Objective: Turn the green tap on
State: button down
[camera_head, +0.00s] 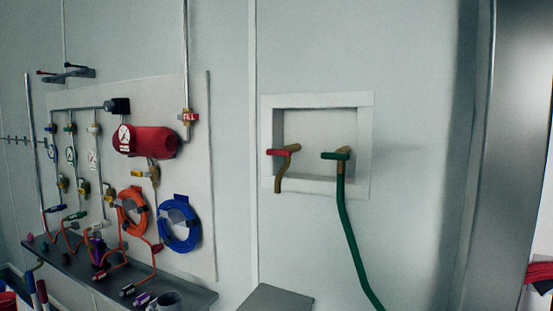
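The green tap (336,155) is at the right of a recessed white wall box (367,135). Its green lever handle lies roughly level, pointing left from a brass body. A green hose (352,235) hangs from it and runs down out of view. A red-handled tap (283,152) with a brass spout is beside it on the left, its lever also roughly level. My gripper is not in view.
On the left, a wall panel holds pipes, a red tank (150,141), an orange hose coil (132,210) and a blue hose coil (179,225). A grey shelf (195,293) with small items is below. A grey surface (275,298) stands below the box. A metal column (500,150) is at right.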

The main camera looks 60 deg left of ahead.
aim_at(338, 154)
jog(key=u, duration=2)
jog(key=i+l, duration=0.1)
jog(key=l+u, duration=0.05)
jog(key=l, duration=0.05)
